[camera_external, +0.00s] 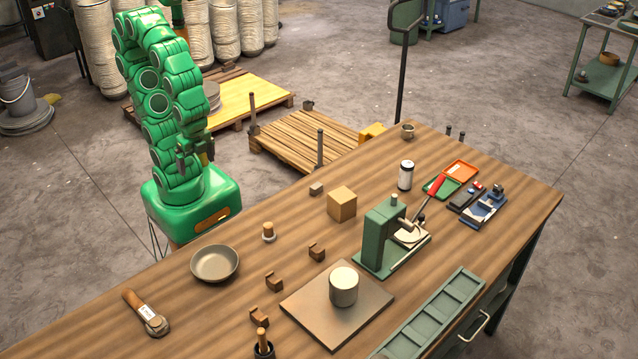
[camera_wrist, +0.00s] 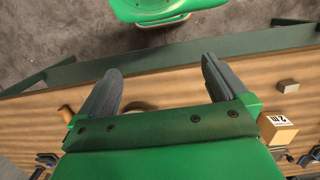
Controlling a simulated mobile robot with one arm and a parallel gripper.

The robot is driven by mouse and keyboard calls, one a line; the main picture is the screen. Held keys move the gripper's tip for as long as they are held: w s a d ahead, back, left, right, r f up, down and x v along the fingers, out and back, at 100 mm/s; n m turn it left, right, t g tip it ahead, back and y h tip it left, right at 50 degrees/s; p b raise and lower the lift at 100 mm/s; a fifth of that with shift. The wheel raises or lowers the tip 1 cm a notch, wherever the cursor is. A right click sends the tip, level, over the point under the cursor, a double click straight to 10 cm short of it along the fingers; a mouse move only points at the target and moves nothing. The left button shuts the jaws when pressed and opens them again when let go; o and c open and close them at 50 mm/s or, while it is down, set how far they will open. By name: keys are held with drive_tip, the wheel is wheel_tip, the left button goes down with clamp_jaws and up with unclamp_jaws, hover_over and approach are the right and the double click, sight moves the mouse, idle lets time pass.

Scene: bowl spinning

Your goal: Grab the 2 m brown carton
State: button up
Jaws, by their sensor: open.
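The brown carton (camera_external: 342,204) is a small tan cube standing upright on the wooden workbench, left of the green press. In the wrist view the carton (camera_wrist: 279,132) sits at the right edge, outside my right finger, with a white "2 m" label on it. My gripper (camera_external: 196,153) is held up above my green base, beyond the bench's far edge and well apart from the carton. In the wrist view my gripper (camera_wrist: 160,66) has its two dark fingers spread, with nothing held between them.
A small grey block (camera_external: 316,188) stands just left of the carton. The green press (camera_external: 382,236) is close on its right. A shallow bowl (camera_external: 215,263), a wooden peg (camera_external: 268,231) and brown blocks (camera_external: 317,252) lie nearer my base.

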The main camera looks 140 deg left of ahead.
idle(0.3)
drive_tip(key=m+t+y, duration=0.1)
drive_tip(key=m+y, duration=1.2)
hover_over(342, 199)
drive_tip(key=s+d, duration=0.5)
drive_tip(key=s, duration=0.4)
wheel_tip(342, 199, down, 6)
drive_tip(key=w+f+m, duration=0.2)
drive_tip(key=w+f+m+t, duration=0.1)
drive_tip(key=w+m, duration=0.1)
drive_tip(key=w, duration=0.1)
drive_tip(key=w+f+m+t, duration=0.1)
drive_tip(key=w+f+m, duration=0.1)
drive_tip(key=shift+w+d+f, duration=0.15)
drive_tip(key=shift+f, duration=0.2)
drive_tip(key=shift+x, duration=3.85)
drive_tip(key=shift+s, duration=0.2)
